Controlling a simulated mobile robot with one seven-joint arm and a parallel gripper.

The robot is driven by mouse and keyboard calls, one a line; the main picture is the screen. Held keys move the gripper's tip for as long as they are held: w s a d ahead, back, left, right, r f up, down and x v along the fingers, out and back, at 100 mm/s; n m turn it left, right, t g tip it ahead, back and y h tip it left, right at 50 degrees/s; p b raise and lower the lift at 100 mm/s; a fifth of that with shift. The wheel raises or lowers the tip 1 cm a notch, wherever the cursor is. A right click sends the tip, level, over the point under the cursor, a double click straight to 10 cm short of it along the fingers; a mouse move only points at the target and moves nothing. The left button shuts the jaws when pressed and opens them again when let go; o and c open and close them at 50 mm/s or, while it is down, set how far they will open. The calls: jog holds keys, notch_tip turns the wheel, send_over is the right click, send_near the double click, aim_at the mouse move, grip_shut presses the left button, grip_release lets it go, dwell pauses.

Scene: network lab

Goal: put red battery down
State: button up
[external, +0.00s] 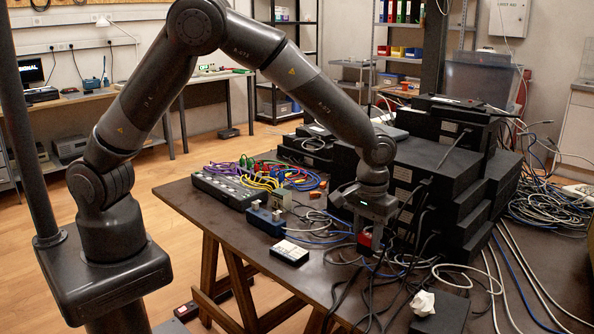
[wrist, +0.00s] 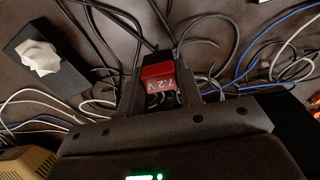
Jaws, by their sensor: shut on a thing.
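The red battery (wrist: 158,76) is a small block with a red end, a "7.2 V" marking and a dark body. In the wrist view it sits between the two fingers of my gripper (wrist: 173,90), which is shut on it. In the external view the red battery (external: 365,240) shows under my gripper (external: 370,235), low over the dark table (external: 190,192). Cables lie around and behind it. I cannot tell whether the battery touches the table or hangs just above it.
Black, grey and blue cables (external: 385,285) tangle around the gripper. Stacked black devices (external: 425,180) stand right behind it. A tissue box (external: 440,312) is at the front right. A black-and-white box (external: 289,252) and a blue device (external: 265,218) stand to the left, with bare table nearby.

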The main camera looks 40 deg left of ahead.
jog(key=w+f, duration=0.1)
jog(key=w+a+f, duration=0.1)
jog(key=w, duration=0.2)
jog(key=shift+w+a+f, duration=0.15)
jog(key=shift+a+f, duration=0.1)
jog(key=shift+f, duration=2.15)
jog(key=shift+f, duration=0.1)
jog(key=o, duration=1)
notch_tip(320, 180, up, 12)
jog(key=shift+r, duration=0.2)
